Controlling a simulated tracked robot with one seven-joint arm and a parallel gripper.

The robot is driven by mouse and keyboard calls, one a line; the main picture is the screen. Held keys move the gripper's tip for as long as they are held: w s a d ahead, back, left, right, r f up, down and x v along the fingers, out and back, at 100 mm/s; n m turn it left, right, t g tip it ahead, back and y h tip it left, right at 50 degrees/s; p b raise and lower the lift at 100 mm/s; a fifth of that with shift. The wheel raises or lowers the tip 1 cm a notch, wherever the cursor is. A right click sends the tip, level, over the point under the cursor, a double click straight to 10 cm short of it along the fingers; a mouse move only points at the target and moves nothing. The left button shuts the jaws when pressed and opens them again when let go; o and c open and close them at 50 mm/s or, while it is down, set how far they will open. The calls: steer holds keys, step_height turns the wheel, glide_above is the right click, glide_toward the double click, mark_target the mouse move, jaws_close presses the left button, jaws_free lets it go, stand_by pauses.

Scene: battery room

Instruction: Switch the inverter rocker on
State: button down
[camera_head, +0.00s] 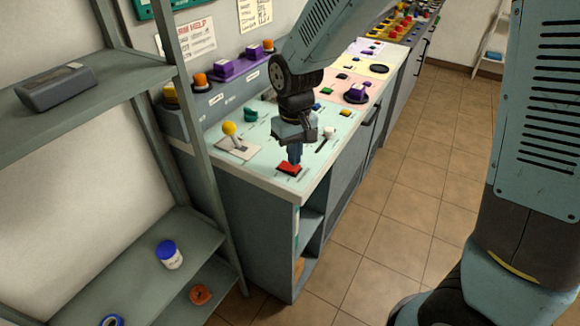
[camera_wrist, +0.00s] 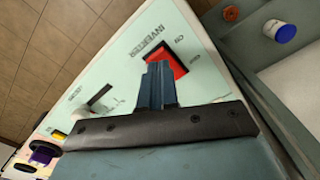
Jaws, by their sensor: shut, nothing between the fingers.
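The inverter rocker is a red switch (camera_head: 289,168) on the pale green panel at the near end of the counter. It also shows in the wrist view (camera_wrist: 172,58), with "INVERTER" and "ON" printed beside it; its near part is hidden behind my fingers. My gripper (camera_head: 295,158) points down at the rocker with its fingers shut and nothing between them. In the wrist view the fingertips (camera_wrist: 158,72) overlap the rocker's edge. I cannot tell whether they touch it or which way the rocker is tilted.
A yellow-knobbed lever (camera_head: 229,129) stands left of my gripper, and a small toggle lever (camera_head: 327,135) is to the right. A green knob (camera_head: 250,114) sits behind. A grey shelf rack (camera_head: 178,130) stands at the left. The tiled floor at right is clear.

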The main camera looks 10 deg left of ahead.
steer(key=shift+f, duration=0.85)
stand_by(1.1)
steer(key=shift+r, duration=3.5)
steer(key=d+r+m+t+y, duration=0.1)
steer(key=d+r+m, duration=0.1)
steer(key=d+r, duration=0.45)
steer(key=d+r+m+t, duration=0.1)
steer(key=d+r, duration=0.3)
steer(key=d, duration=0.6)
steer(key=s+d+r+m+t, duration=0.1)
steer(key=s+d+r+m, duration=0.1)
steer(key=s+d, duration=0.3)
steer(key=s+d+r+m+t+h, duration=0.1)
steer(key=s+d+r+m+t, duration=0.1)
steer(key=s+d, duration=0.3)
steer(key=d+r, duration=0.1)
steer(key=d, duration=0.3)
steer(key=shift+s+d+r+m+t, duration=0.15)
steer(key=shift+s+r+m+t, duration=0.15)
steer(key=shift+s+r, duration=0.1)
